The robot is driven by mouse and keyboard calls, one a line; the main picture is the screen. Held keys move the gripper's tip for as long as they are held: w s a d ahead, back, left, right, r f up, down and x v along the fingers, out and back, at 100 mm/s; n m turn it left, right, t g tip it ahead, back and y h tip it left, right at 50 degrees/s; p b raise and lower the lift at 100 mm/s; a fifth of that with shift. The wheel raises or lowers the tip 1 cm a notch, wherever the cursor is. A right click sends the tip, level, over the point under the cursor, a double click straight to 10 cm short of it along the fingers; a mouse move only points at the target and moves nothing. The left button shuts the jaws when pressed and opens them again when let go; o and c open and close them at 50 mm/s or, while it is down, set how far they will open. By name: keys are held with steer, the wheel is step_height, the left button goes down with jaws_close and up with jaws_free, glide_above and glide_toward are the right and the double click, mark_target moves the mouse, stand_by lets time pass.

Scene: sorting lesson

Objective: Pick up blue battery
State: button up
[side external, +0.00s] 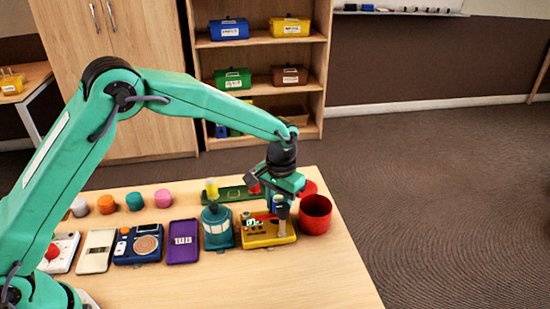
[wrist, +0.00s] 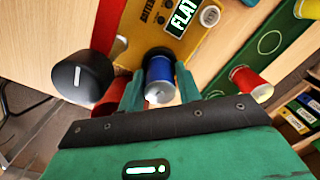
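The blue battery (wrist: 158,72), with a silver end, stands between the two teal fingers of my gripper (wrist: 160,84) in the wrist view. Its far end meets a dark round spot on the yellow board (wrist: 128,45). The fingers lie close along both its sides; I cannot tell whether they press on it. In the side view the blue battery (side external: 277,201) shows just below my gripper (side external: 280,196), over the yellow board (side external: 259,241). A grey-white cylinder (side external: 282,222) stands on the same board, by a display reading FLAT (wrist: 184,17) in the wrist view.
A red cup (side external: 316,216) stands right of the yellow board, a teal lantern-like object (side external: 217,229) left of it. A green board (side external: 231,195) behind carries a yellow cylinder (side external: 211,188) and a red one. Several devices line the table leftward. The front of the table is clear.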

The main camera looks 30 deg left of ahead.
mark_target(278, 199)
jaws_close()
steer(key=shift+r, duration=5.05)
